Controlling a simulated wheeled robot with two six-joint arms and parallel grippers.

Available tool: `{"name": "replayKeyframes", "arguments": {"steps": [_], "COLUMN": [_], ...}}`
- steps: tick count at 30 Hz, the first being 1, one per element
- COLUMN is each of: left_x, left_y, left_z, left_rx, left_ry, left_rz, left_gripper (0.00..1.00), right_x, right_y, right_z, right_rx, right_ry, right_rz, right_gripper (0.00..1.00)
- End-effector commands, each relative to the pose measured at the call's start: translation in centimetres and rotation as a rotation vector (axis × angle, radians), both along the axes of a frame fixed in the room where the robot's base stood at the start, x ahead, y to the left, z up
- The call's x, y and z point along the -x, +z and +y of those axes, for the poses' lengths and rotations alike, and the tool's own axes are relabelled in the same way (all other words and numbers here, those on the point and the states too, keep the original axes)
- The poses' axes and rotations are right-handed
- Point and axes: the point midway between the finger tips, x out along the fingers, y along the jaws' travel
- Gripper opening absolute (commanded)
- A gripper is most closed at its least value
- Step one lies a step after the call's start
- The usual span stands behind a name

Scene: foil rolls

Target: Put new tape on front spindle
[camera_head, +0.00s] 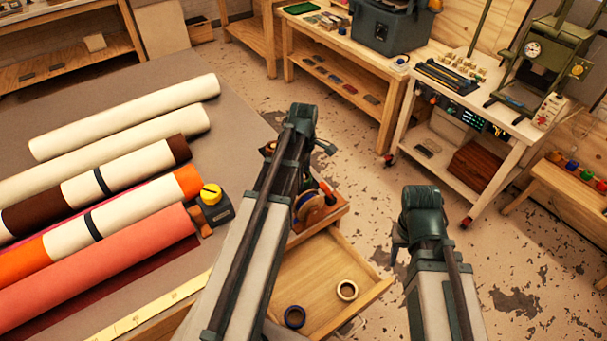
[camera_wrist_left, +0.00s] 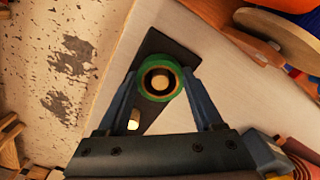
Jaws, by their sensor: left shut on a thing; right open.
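In the left wrist view my left gripper (camera_wrist_left: 160,90) is shut on a green tape roll (camera_wrist_left: 147,92) with a tan core. A pale round peg end (camera_wrist_left: 160,82) shows through its hole; I cannot tell whether the roll is around the peg or in front of it. A dark bracket (camera_wrist_left: 158,42) lies behind the roll. In the head view my left gripper (camera_head: 325,147) is beside the tape stand (camera_head: 322,222), and the held roll is hidden. A blue and orange roll (camera_head: 309,207) is on the stand. My right gripper (camera_head: 396,245) is open, partly hidden by its wrist.
An open wooden drawer (camera_head: 318,268) holds a dark blue ring (camera_head: 295,317) and a cream ring (camera_head: 347,290). Large fabric rolls (camera_head: 130,117) lie on the table at left, with a yellow and black tape measure (camera_head: 214,205). Open floor (camera_head: 510,270) lies to the right.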

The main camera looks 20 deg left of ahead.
Motion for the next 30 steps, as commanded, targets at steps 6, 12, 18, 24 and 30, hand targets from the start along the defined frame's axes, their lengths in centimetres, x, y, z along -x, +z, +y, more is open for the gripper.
{"name": "replayKeyframes", "arguments": {"steps": [6, 12, 18, 24, 30], "left_x": [0.00, 0.00, 0.00, 0.00, 0.00], "left_y": [-0.32, -0.33, -0.33, -0.33, -0.31], "left_z": [0.00, 0.00, 0.00, 0.00, 0.00], "left_rx": [0.000, 0.000, 0.000, 0.000, 0.000], "left_ry": [0.000, 0.000, 0.000, 0.000, 0.000], "left_rz": [0.000, 0.000, 0.000, 0.000, 0.000], "left_gripper": [0.05, 0.88, 1.00, 1.00, 1.00], "right_x": [0.00, 0.00, 0.00, 0.00, 0.00], "right_y": [-0.31, -0.33, -0.33, -0.33, -0.31], "right_z": [0.00, 0.00, 0.00, 0.00, 0.00], "right_rx": [0.000, 0.000, 0.000, 0.000, 0.000], "right_ry": [0.000, 0.000, 0.000, 0.000, -0.001], "right_rz": [0.000, 0.000, 0.000, 0.000, 0.000], "right_gripper": [0.50, 0.50, 0.50, 0.50, 0.50]}}
